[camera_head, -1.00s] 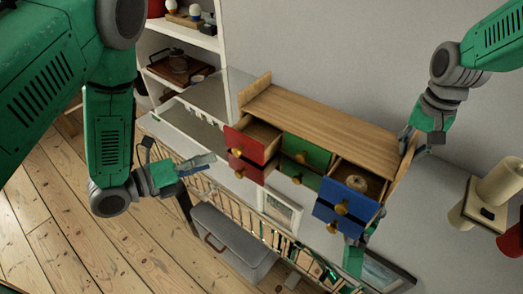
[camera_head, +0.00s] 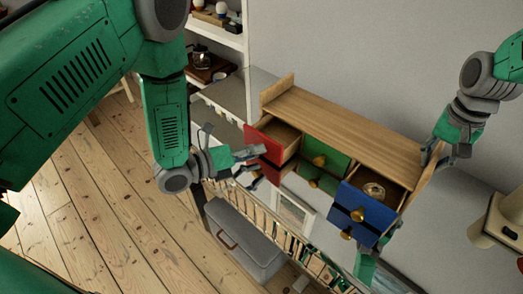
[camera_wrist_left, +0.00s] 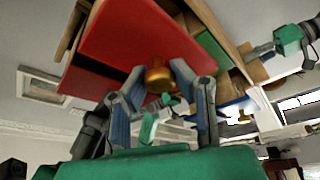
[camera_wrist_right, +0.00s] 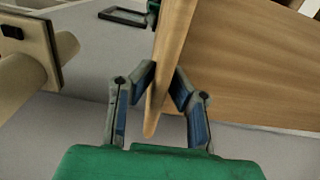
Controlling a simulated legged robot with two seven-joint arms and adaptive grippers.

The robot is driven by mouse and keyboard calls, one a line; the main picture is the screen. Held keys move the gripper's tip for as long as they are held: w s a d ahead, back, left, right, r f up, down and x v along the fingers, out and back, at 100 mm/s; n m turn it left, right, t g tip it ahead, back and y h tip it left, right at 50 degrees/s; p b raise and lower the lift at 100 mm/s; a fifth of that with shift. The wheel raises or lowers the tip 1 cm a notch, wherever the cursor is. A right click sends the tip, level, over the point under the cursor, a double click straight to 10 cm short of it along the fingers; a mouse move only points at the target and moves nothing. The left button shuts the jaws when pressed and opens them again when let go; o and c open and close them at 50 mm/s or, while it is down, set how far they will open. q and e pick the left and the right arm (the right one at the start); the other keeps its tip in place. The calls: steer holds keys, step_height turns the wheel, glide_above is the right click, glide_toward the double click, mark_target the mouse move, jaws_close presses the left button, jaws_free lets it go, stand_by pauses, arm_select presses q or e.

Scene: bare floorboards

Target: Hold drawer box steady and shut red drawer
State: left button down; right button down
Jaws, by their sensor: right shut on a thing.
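The wooden drawer box (camera_head: 345,122) stands on a grey surface against the wall. Its upper red drawer (camera_head: 264,139) is pulled out, its inside showing. My left gripper (camera_head: 261,164) is at the red drawer fronts. In the left wrist view, its open fingers (camera_wrist_left: 158,82) are on either side of a brass knob (camera_wrist_left: 158,76) on a red front (camera_wrist_left: 130,40); I cannot tell whether they touch it. My right gripper (camera_head: 437,158) is shut on the box's right side panel, and the panel edge (camera_wrist_right: 155,110) shows between its fingers in the right wrist view.
A blue drawer (camera_head: 362,214) is also pulled out, with a round object (camera_head: 374,191) inside. A cream object (camera_head: 503,218) stands at the right. A grey case (camera_head: 240,238) is below, in front.

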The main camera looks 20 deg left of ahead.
mark_target(275, 135)
arm_select(q)
steer(key=w+d, duration=0.1)
steer(key=w, duration=0.4)
steer(key=w+d, duration=0.1)
steer(key=w, duration=0.1)
steer(key=shift+w+d, duration=0.25)
steer(key=shift+d, duration=0.1)
steer(key=c, duration=1.3)
jaws_free()
steer(key=v, duration=1.2)
steer(key=shift+w, duration=0.1)
